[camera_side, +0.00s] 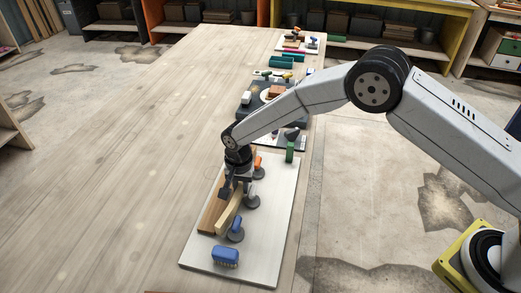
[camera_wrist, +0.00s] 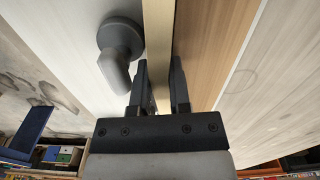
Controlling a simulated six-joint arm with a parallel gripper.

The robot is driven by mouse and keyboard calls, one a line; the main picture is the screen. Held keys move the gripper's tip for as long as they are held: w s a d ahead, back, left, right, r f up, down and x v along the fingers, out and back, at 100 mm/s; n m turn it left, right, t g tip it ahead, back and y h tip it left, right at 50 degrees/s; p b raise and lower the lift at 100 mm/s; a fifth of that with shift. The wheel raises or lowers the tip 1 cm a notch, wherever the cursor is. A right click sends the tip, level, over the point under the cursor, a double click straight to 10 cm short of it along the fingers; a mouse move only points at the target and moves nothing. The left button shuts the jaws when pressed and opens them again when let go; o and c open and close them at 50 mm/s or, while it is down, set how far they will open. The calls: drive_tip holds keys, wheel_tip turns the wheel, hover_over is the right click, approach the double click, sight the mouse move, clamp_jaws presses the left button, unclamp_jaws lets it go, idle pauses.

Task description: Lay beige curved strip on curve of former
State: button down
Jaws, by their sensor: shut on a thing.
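The beige curved strip (camera_side: 227,214) is a long narrow piece standing on edge over the white board, beside the brown former. My gripper (camera_side: 232,186) is shut on the strip. In the wrist view the strip (camera_wrist: 157,45) passes between the two fingers of my gripper (camera_wrist: 160,85). The brown wooden former (camera_side: 209,214) lies just left of the strip in the side view. In the wrist view the former (camera_wrist: 203,48) is just right of the strip. I cannot tell whether strip and former touch. My gripper hides part of both.
On the white board (camera_side: 255,258), a grey clamp (camera_side: 252,198), a blue-handled clamp (camera_side: 236,230) and an orange-handled clamp (camera_side: 258,168) stand right of the strip. The grey clamp (camera_wrist: 120,45) is close to my fingers. A blue brush (camera_side: 225,256) lies in front. The table's left side is clear.

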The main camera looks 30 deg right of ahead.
drive_tip(key=shift+f, duration=0.3)
drive_tip(key=shift+c, duration=2.4)
unclamp_jaws()
drive_tip(key=shift+s+f, duration=0.1)
drive_tip(key=shift+s, duration=0.05)
drive_tip(key=shift+d, duration=0.1)
